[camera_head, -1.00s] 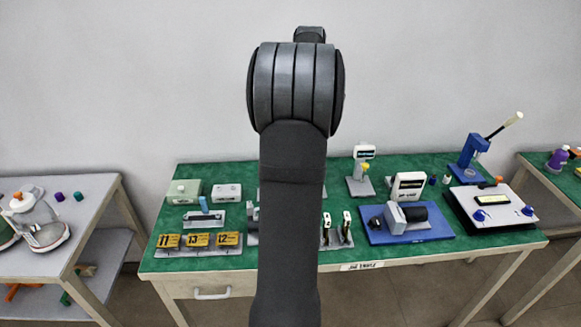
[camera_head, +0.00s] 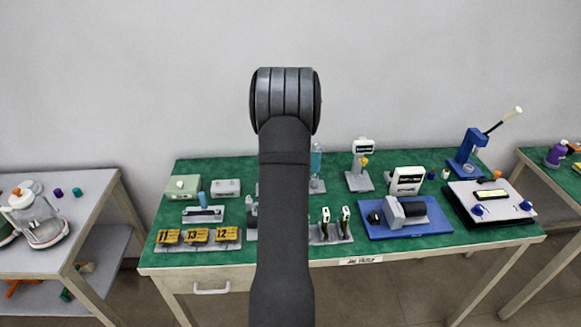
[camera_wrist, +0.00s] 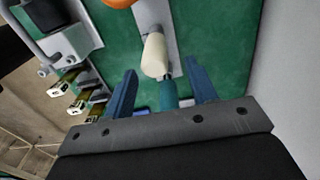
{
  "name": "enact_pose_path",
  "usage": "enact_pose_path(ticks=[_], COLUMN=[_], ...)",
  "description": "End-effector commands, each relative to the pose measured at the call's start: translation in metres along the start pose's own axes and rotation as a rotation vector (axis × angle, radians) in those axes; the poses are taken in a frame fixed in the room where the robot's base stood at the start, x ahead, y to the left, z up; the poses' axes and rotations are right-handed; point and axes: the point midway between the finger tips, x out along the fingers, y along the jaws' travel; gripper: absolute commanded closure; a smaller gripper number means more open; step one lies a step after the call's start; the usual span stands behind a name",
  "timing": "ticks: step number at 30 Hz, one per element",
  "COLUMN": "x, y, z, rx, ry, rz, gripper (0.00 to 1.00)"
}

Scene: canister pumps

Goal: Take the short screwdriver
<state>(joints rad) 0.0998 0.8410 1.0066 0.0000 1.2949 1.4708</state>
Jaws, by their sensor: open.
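My gripper (camera_wrist: 161,67) is open in the wrist view, its two blue fingers apart. A cream, rounded piece (camera_wrist: 155,55) with a short teal part (camera_wrist: 167,95) shows between and just beyond the fingers; I cannot tell whether it is a tool. No thing can be surely named the short screwdriver. Two slim upright pieces with pale and dark tops, the left one (camera_head: 325,217) and the right one (camera_head: 346,215), stand in a grey rack; they also show in the wrist view (camera_wrist: 68,84). My arm hides the gripper in the head view.
On the green table stand a teal bottle (camera_head: 316,158), a grey stand with a display (camera_head: 360,180), a blue base with a motor (camera_head: 422,222), a blue lever press (camera_head: 466,152) and yellow numbered blocks (camera_head: 197,235). Bare green surface (camera_head: 270,167) is scarce near my arm.

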Motion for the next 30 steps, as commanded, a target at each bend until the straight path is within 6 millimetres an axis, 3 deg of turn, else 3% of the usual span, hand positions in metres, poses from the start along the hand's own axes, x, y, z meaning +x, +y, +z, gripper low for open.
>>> enact_pose_path(ticks=[7,15,24,26,30], x=[0.018,0.056,0.062,0.062,0.062], y=[0.002,0.006,0.006,0.006,0.006], z=[0.001,0.002,0.002,0.002,0.002], rx=[0.000,0.000,0.000,0.000,0.000], ry=[0.000,0.000,0.001,0.001,0.001], rz=[0.002,0.001,-0.002,-0.002,-0.002], gripper=[0.48,0.48,0.48,0.56,0.83])
